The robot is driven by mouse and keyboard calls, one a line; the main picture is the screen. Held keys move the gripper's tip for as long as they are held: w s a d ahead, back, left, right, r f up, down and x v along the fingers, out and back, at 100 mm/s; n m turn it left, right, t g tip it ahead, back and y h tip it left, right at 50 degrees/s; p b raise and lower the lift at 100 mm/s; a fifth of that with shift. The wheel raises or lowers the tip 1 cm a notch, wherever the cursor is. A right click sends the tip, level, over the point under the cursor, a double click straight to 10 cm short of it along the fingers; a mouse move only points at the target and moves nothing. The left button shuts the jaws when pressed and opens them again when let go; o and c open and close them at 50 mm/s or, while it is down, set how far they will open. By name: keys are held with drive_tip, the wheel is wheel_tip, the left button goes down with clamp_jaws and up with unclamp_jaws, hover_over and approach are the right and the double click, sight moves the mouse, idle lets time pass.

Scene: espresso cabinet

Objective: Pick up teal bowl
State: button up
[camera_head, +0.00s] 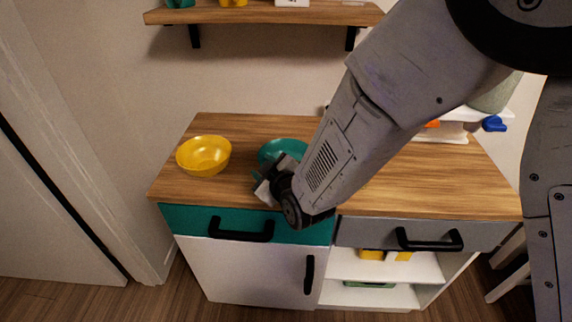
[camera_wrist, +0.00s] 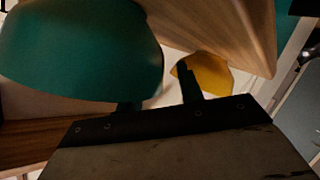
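The teal bowl (camera_head: 283,148) stands on the wooden cabinet top, partly hidden behind my arm and gripper in the head view. In the wrist view the teal bowl (camera_wrist: 80,50) is large and close at the upper left. My gripper (camera_head: 262,182) is at the near left side of the bowl. In the wrist view the fingers of my gripper (camera_wrist: 158,95) are apart, with the bowl's edge showing between them. One finger is partly hidden by the bowl. I cannot tell whether either finger touches it.
A yellow bowl (camera_head: 204,155) stands on the cabinet top to the left; it also shows in the wrist view (camera_wrist: 208,74). A wall shelf (camera_head: 265,14) hangs above with several items. Bare wood (camera_head: 180,188) lies at the front left. Drawer handles (camera_head: 240,231) stick out below.

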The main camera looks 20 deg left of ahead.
clamp_jaws()
drive_tip(key=shift+r, duration=0.1)
